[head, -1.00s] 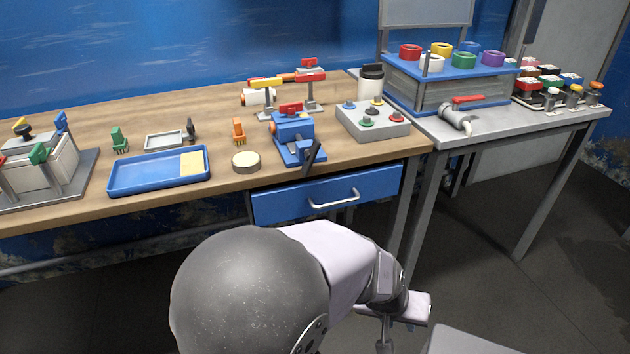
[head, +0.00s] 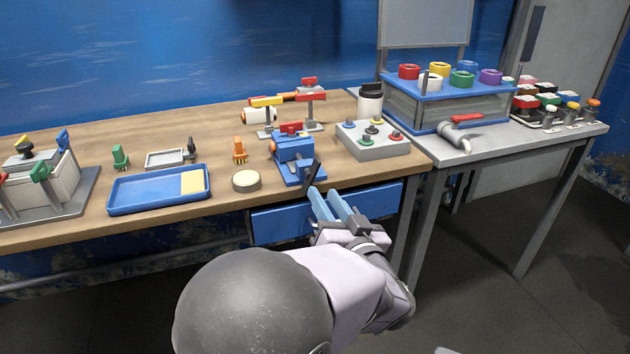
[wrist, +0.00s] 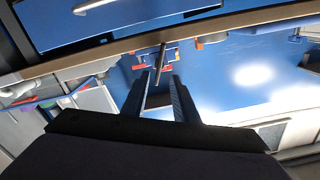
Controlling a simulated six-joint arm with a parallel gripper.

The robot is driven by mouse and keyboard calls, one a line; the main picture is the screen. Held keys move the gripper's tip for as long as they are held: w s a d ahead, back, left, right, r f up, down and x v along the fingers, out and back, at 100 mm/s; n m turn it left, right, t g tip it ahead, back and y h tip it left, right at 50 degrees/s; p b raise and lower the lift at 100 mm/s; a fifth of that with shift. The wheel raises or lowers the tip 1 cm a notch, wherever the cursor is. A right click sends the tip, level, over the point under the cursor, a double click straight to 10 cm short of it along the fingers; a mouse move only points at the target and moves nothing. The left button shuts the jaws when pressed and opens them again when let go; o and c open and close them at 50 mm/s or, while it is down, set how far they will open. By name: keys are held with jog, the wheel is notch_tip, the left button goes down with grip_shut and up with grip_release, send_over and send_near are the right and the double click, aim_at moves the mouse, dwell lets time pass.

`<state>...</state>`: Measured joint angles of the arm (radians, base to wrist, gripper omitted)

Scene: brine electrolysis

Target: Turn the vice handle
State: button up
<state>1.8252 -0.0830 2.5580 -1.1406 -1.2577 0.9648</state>
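The vice (head: 293,151) is blue with a red part on top and sits at the front edge of the wooden bench. Its dark bar handle (head: 313,175) slants upward at the front, over the bench edge. My gripper (head: 327,192) is just below and in front of the handle, with its two light-blue fingers apart and nothing held. In the wrist view my gripper (wrist: 158,75) is open, and the dark handle (wrist: 162,57) shows beyond and between the fingertips. It appears apart from the fingers; exact depth is unclear.
The blue drawer (head: 372,203) lies under the bench beside my gripper. A grey button box (head: 372,148) stands right of the vice. A round yellowish disc (head: 246,181) and blue tray (head: 150,198) lie left. A grey side table (head: 560,141) stands at right.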

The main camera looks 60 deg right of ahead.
aim_at(313, 179)
jog(key=shift+d, duration=0.1)
jog(key=shift+b+x, duration=0.35)
jog(key=shift+x, duration=3.25)
jog(key=shift+f+m, duration=0.1)
jog(key=shift+m, duration=0.2)
grip_shut()
